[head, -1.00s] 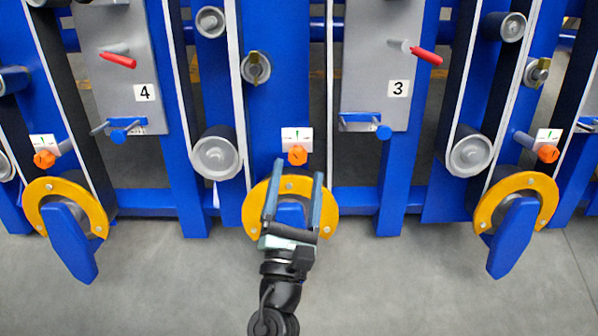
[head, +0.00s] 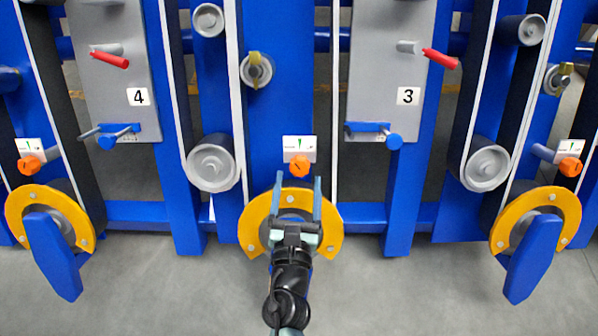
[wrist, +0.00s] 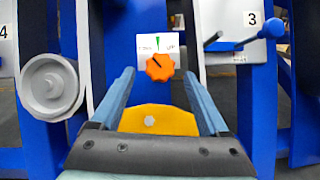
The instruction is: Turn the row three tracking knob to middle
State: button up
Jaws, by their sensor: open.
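An orange tracking knob (head: 299,166) sits on the blue upright between the plates marked 4 and 3. It also shows in the wrist view (wrist: 160,67). Its dark mark appears to point up and left. Behind it is a white scale plate (wrist: 158,44) with a green mark near the middle of its top. My gripper (head: 298,184) is open and empty, its fingers pointing toward the knob. In the head view the fingertips show just below the knob, on either side. In the wrist view the knob appears between the fingertips (wrist: 159,78), apparently beyond them and untouched.
A yellow ring (head: 252,225) lies behind and below my gripper. A grey roller (head: 212,168) stands to the left. A blue-knobbed lever (head: 394,141) is under plate 3 (head: 408,97). Other orange knobs sit far left (head: 30,164) and far right (head: 570,167). Grey floor in front is clear.

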aim_at(299, 172)
jog(key=shift+w+d, duration=0.1)
jog(key=shift+w, duration=1.45)
grip_shut()
